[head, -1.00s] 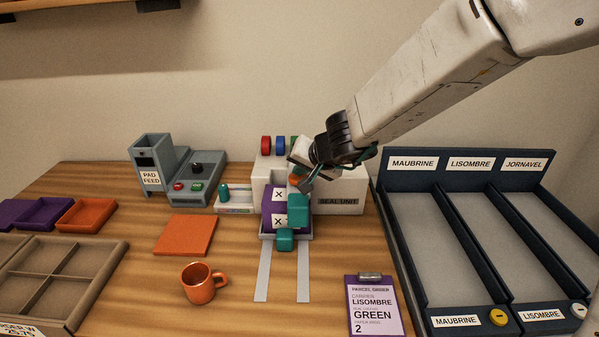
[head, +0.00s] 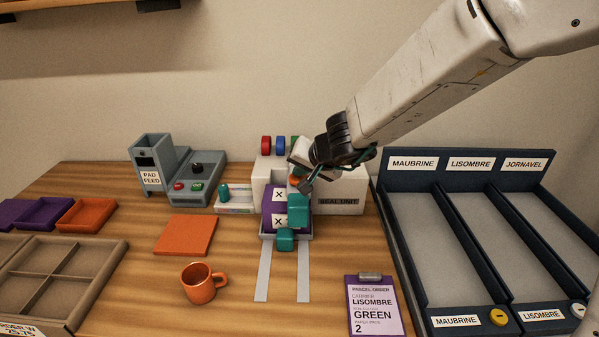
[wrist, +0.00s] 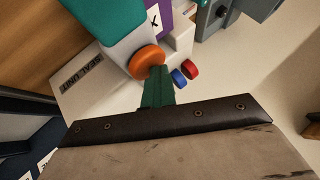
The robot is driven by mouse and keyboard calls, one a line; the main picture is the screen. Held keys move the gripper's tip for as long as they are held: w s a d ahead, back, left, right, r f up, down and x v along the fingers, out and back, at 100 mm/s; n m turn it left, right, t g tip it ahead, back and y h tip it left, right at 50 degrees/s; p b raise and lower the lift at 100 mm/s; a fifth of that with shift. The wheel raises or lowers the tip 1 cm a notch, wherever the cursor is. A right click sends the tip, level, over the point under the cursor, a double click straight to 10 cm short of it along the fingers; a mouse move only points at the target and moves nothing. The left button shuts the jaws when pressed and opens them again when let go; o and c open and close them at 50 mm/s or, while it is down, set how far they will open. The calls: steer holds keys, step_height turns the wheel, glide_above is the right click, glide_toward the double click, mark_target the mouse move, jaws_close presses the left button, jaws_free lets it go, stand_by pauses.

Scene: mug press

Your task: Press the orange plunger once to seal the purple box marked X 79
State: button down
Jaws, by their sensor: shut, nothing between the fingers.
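The purple box (head: 268,208) sits in the seal unit (head: 339,190), with white labels showing an X; the number cannot be read. Teal parts at its front hide some of it. The orange plunger (head: 294,182) is partly hidden by my gripper (head: 306,185) in the head view. In the wrist view the round orange plunger (wrist: 146,60) lies right at the tips of my shut, dark green fingers (wrist: 157,76). They overlap its edge; I cannot tell whether they touch it. A corner of the purple box (wrist: 178,7) shows at the top.
Red and blue knobs (wrist: 184,73) are close beside my fingers. A grey pad feeder (head: 152,165), an orange pad (head: 185,235) and an orange mug (head: 199,284) stand left. A clipboard (head: 373,305) lies in front; dark sorting bins (head: 480,165) stand right.

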mark_target(298, 197)
steer(key=shift+r, duration=2.25)
steer(key=s+g, duration=0.1)
steer(key=s, duration=0.1)
steer(key=s+f+n+g, duration=0.1)
steer(key=s+f, duration=0.1)
steer(key=s, duration=0.1)
steer(key=shift+s+a+f+g, duration=0.25)
steer(key=shift+s+a+g, duration=0.05)
steer(key=shift+a+g, duration=0.1)
steer(key=s+d+r+g+h, duration=0.1)
steer(key=s+d+r+h, duration=0.1)
steer(key=s+d, duration=1.1)
steer(key=s+d+r+n+g+h, duration=0.1)
steer(key=s+d+r+g+h, duration=0.1)
steer(key=s+d, duration=1)
steer(key=s+r+h, duration=0.1)
steer(key=s+r, duration=0.1)
steer(key=s, duration=0.1)
steer(key=shift+s+d, duration=0.2)
steer(key=shift+d, duration=0.2)
